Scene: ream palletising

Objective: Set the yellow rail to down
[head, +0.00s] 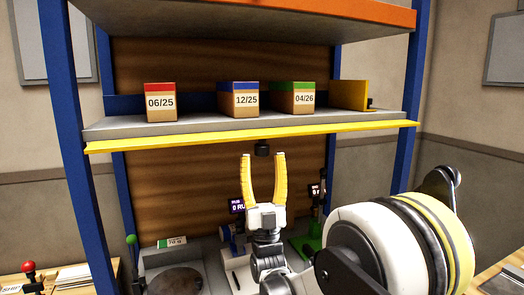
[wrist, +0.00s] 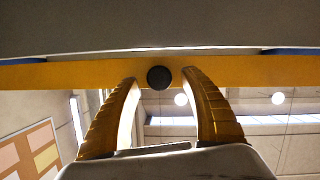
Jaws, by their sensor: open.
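The yellow rail (head: 180,139) runs along the front edge of the shelf, at about the height of the shelf board. In the wrist view the rail (wrist: 60,73) crosses the whole picture. A round black knob (head: 262,149) hangs at the rail's lower side near its middle. My gripper (head: 263,157) points up just below the rail, its yellow fingers open. In the wrist view the knob (wrist: 159,77) sits between the fingertips of my gripper (wrist: 160,80), with gaps on both sides.
The grey shelf (head: 205,122) holds boxes marked 06/25 (head: 161,104), 12/25 (head: 241,100) and 04/26 (head: 293,99), and a yellow bracket (head: 348,95). Blue posts (head: 72,150) flank it. Below are a bench with a dark round plate (head: 175,281) and a green-based device (head: 307,246).

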